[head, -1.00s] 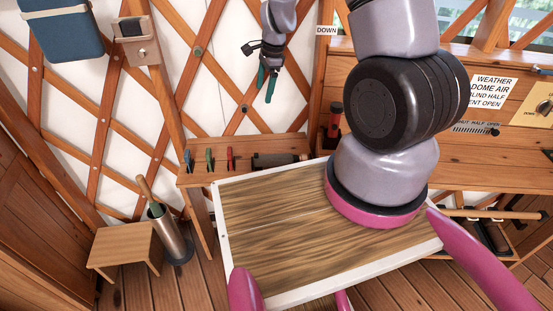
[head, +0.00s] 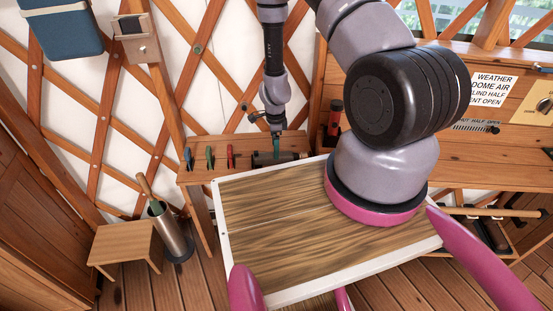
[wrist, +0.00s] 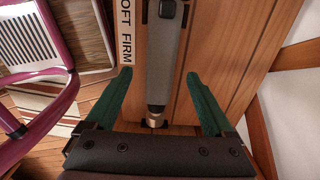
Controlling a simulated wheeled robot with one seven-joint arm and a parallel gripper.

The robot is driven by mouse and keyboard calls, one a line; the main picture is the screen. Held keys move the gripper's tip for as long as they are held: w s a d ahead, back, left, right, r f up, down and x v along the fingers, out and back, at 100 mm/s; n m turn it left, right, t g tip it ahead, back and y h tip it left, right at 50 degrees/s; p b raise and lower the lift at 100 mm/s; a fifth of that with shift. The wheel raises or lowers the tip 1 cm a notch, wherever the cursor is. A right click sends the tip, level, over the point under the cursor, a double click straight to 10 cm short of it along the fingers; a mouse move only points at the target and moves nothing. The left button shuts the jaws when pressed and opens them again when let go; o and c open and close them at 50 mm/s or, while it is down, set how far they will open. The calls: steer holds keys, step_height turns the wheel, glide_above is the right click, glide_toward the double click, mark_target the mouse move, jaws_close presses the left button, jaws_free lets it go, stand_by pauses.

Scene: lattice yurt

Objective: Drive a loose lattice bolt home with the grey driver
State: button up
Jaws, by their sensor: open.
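The grey driver (wrist: 161,65) lies on the wooden shelf, running lengthwise between my fingers in the wrist view. In the head view it shows as a dark shape (head: 292,156) at the shelf's right end, partly behind my gripper. My gripper (head: 276,148) points down over it. In the wrist view my gripper (wrist: 158,78) is open, one teal finger on each side of the driver, with a gap to both. The wall lattice has bolts at its crossings, such as one bolt (head: 197,49); I cannot tell which is loose.
Blue (head: 188,155), green (head: 209,154) and red (head: 230,152) handled tools stand in the shelf (head: 205,174). A white-edged wooden tray-like top (head: 222,232) fills the foreground. A stool (head: 122,243) and metal canister (head: 170,235) stand left. A control panel (head: 480,140) is at right.

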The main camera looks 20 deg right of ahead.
mark_target(280, 158)
steer(key=f, duration=0.5)
steer(key=shift+d, duration=0.2)
steer(key=shift+r, duration=0.1)
jaws_close()
